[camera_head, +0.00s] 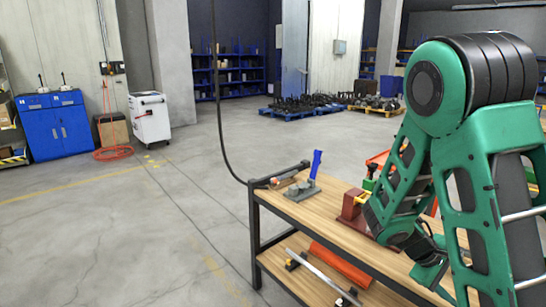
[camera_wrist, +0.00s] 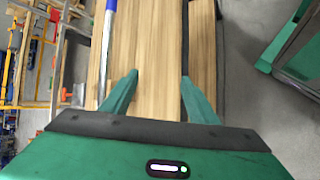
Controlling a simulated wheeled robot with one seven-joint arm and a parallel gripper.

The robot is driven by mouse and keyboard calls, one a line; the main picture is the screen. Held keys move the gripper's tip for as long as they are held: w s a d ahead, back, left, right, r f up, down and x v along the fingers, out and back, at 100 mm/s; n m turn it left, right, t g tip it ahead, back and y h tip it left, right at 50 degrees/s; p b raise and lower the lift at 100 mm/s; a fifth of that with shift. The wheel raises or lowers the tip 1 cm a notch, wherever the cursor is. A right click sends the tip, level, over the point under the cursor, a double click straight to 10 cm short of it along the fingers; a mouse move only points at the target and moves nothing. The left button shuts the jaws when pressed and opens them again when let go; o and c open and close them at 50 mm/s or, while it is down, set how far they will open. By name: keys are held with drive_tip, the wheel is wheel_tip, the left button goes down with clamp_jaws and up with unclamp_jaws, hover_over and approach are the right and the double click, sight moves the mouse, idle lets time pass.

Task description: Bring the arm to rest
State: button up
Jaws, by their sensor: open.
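My green arm reaches down over the workbench from the right side of the head view, bent at a large joint. My gripper (camera_wrist: 158,90) shows in the wrist view with its two green fingers spread apart, open, with only bare wood between them. In the head view the gripper's end is mostly hidden behind my own arm. The wooden workbench (camera_head: 318,218) is below it and also shows in the wrist view (camera_wrist: 150,40).
A blue-handled tool (camera_head: 315,166) stands on the bench's far left corner. A dark red device (camera_head: 352,205) is on the bench beside my arm. The lower shelf holds an orange-red bar (camera_head: 340,264) and a metal rod (camera_head: 318,276). Open floor (camera_head: 130,220) lies left.

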drive_tip(key=s+a+r+m+y, duration=0.4)
drive_tip(key=s+r+m, duration=0.1)
drive_tip(key=s, duration=0.4)
drive_tip(key=s+a+r+m+t+y, duration=0.1)
drive_tip(key=s+a+r+m+y, duration=0.4)
drive_tip(key=s, duration=0.5)
drive_tip(key=shift+a+r+m, duration=0.3)
drive_tip(key=shift+r, duration=0.4)
drive_tip(key=shift+w+f, duration=0.25)
drive_tip(key=shift+w, duration=0.3)
